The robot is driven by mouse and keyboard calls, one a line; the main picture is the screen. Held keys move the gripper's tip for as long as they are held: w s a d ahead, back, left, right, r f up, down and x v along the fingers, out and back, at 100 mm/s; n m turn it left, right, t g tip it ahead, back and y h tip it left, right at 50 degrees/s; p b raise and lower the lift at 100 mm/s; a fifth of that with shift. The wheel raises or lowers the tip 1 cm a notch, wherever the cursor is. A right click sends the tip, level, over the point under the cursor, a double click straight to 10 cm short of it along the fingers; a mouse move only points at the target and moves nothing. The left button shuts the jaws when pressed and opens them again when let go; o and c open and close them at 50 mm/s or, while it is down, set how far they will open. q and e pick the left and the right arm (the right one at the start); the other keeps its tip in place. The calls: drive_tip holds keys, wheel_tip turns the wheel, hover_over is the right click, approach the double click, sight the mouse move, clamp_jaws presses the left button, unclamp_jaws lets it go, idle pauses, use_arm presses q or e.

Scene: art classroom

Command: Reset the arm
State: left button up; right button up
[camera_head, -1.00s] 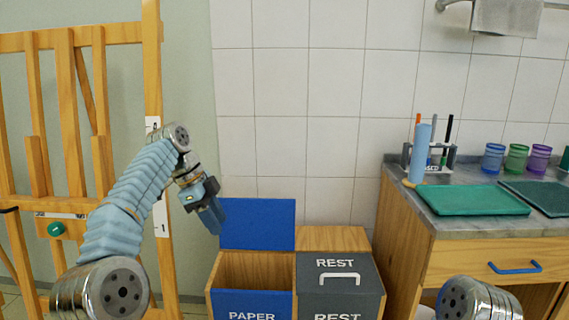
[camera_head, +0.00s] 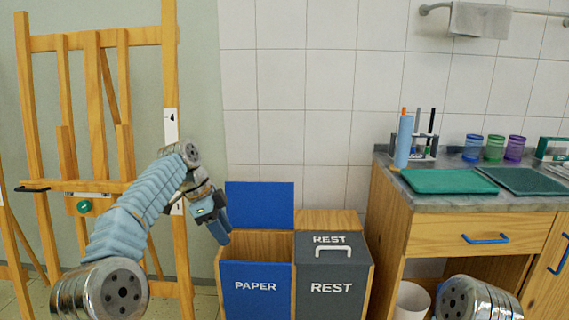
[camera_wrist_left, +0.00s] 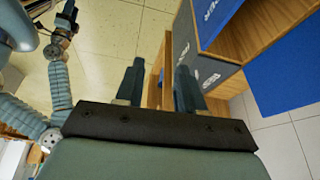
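My left arm comes in from the left in the head view, raised and bent, with its gripper (camera_head: 221,232) pointing down beside the open paper bin (camera_head: 256,285). In the left wrist view the two dark fingers of the left gripper (camera_wrist_left: 160,88) stand well apart with nothing between them, so it is open and empty. Of my right arm, only a metal joint shows at the lower right of the head view. An arm with a small dark gripper (camera_wrist_left: 66,18) also shows at the upper left of the left wrist view, too small to tell its finger state.
The paper bin's blue lid (camera_head: 259,207) is up. The grey rest bin (camera_head: 332,285) beside it is shut. A wooden easel (camera_head: 95,110) stands behind my left arm. A counter (camera_head: 462,203) with green trays and cups is at the right, with a white bucket (camera_head: 411,301) below.

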use_arm(q)
drive_tip(key=s+d+f+n, duration=0.2)
drive_tip(key=f+n, duration=0.2)
drive_tip(key=f, duration=1.1)
drive_tip(key=s+d+f+n, duration=0.2)
drive_tip(key=d+f+n, duration=0.15)
drive_tip(key=f, duration=1.15)
drive_tip(key=s+f+n, duration=0.6)
drive_tip(key=s+f, duration=0.6)
drive_tip(key=s, duration=0.2)
drive_tip(key=s+f+n, duration=0.3)
drive_tip(key=s+n, duration=0.2)
drive_tip(key=s, duration=1)
drive_tip(key=shift+s+a, duration=0.2)
drive_tip(key=shift+a, duration=0.2)
